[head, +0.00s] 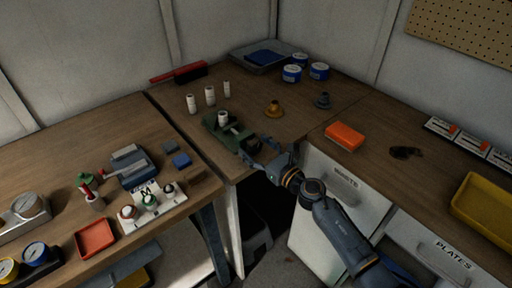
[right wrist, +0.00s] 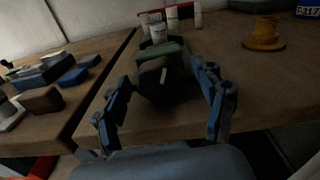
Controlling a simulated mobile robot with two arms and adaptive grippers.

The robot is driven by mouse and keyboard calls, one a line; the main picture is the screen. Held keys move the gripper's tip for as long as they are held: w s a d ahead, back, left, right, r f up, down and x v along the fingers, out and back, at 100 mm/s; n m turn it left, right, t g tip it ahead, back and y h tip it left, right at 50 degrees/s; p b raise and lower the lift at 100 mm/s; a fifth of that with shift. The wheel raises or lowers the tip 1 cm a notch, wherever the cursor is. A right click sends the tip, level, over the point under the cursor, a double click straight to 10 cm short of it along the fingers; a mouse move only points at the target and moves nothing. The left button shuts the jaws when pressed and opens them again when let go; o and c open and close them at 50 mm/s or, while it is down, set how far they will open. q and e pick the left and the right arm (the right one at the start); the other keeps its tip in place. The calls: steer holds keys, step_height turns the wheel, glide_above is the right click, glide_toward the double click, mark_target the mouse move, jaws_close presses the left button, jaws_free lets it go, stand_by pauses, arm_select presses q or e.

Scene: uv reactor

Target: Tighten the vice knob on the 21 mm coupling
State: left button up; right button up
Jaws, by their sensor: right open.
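The green vice (head: 222,130) stands on the wooden bench near its front edge. A white cylindrical coupling (head: 223,117) sits upright in it; it also shows in the right wrist view (right wrist: 158,34). The vice's dark knob (right wrist: 153,80) with a pale short bar faces my wrist camera. My right gripper (head: 259,148) is open at the front of the vice. In the right wrist view its fingers (right wrist: 160,80) are spread to either side of the knob, with no clear contact. My left gripper is not in view.
Several white cylinders (head: 210,96) stand behind the vice. An orange box (head: 344,136) lies farther right. The left bench holds a red tray (head: 95,238) and a blue block (head: 181,160).

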steer(key=c, duration=1.2)
steer(key=shift+o, duration=0.2)
steer(key=shift+m, duration=0.4)
steer(key=m, duration=0.2)
steer(key=shift+m, duration=0.4)
steer(key=shift+w+m+p, duration=0.1)
steer(key=shift+m+p, duration=0.35)
steer(key=shift+m, duration=1.15)
steer(key=o, duration=1.2)
steer(key=shift+c, duration=0.2)
